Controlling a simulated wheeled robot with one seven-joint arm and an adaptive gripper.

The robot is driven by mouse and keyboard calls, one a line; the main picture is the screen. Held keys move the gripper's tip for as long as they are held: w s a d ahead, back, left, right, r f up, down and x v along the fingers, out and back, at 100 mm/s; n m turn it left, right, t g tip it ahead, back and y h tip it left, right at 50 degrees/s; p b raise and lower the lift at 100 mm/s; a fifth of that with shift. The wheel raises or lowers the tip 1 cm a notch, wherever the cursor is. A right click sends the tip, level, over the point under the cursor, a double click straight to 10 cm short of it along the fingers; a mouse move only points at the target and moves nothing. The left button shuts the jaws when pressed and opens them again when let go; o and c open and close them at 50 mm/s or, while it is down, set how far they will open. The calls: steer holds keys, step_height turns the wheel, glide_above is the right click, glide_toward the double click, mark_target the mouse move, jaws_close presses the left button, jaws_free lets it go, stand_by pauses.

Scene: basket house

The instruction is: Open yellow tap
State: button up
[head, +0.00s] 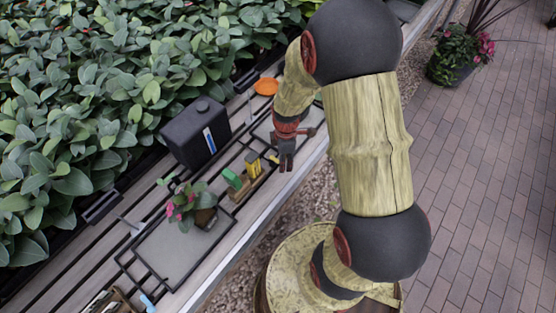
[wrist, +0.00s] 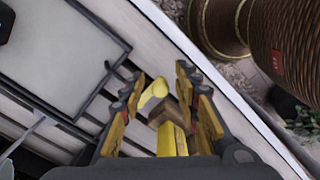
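The yellow tap (head: 252,165) stands beside a green one (head: 232,179) on a small wooden base near the table's front edge. In the wrist view, a rounded yellow piece (wrist: 154,92) and the yellow body (wrist: 171,140) of the tap show between my fingers. My gripper (head: 286,164) points down just right of the yellow tap in the head view. In the wrist view, my gripper (wrist: 157,82) is open, with a finger on each side of the yellow piece and gaps between. Contact with the fingers is not clear.
A black canister (head: 195,133) stands behind the taps. A potted pink flower (head: 200,209) is to the left, on a framed grey panel (head: 170,252). An orange dish (head: 266,86) lies farther back. Leafy bushes (head: 70,110) border the table.

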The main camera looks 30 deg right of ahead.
steer(key=shift+w, duration=0.15)
steer(key=shift+w+d, duration=0.4)
steer(key=shift+w, duration=0.25)
steer(key=shift+w+d, duration=0.35)
steer(key=shift+w, duration=0.3)
steer(key=shift+s+a+r, duration=0.15)
step_height(320, 180, up, 7)
steer(key=p, duration=0.5)
steer(key=shift+s+p, duration=0.15)
steer(key=shift+p, duration=0.2)
steer(key=shift+o, duration=0.3)
steer(key=shift+a, duration=0.1)
